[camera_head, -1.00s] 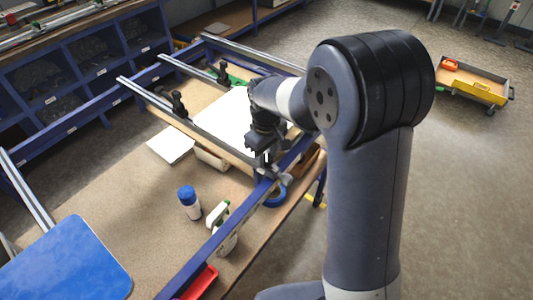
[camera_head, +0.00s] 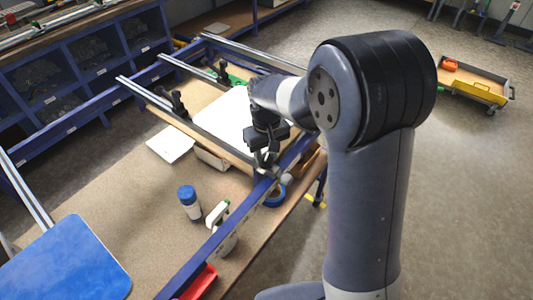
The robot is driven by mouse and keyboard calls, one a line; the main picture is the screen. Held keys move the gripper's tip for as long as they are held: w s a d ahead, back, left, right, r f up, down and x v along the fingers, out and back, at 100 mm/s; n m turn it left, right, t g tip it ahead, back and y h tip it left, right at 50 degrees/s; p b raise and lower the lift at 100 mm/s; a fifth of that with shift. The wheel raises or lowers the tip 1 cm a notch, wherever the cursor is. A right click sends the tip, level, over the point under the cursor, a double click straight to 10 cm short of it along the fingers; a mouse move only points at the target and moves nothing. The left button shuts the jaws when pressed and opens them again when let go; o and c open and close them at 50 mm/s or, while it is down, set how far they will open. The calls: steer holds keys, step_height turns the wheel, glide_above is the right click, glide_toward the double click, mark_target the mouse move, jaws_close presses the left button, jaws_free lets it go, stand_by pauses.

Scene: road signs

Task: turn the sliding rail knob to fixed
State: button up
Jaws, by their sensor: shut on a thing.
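My gripper (camera_head: 267,168) points down at the near end of a metal sliding rail (camera_head: 215,139), where it meets the blue front beam (camera_head: 225,226). It is shut on the sliding rail knob, which is small and mostly hidden by the fingers. I cannot read the knob's position or any marking on it. Black clamps (camera_head: 179,104) stand on the rails to the left of my gripper.
The workbench (camera_head: 130,185) holds a blue-capped bottle (camera_head: 189,202), a white spray bottle (camera_head: 217,215), blue tape (camera_head: 275,196) and a red bin (camera_head: 199,283). A blue panel (camera_head: 68,262) lies front left.

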mark_target(266, 157)
steer(key=shift+m, duration=1.9)
steer(key=o, duration=1)
step_height(266, 157, up, 11)
steer(key=b, duration=0.1)
steer(key=shift+f, duration=0.1)
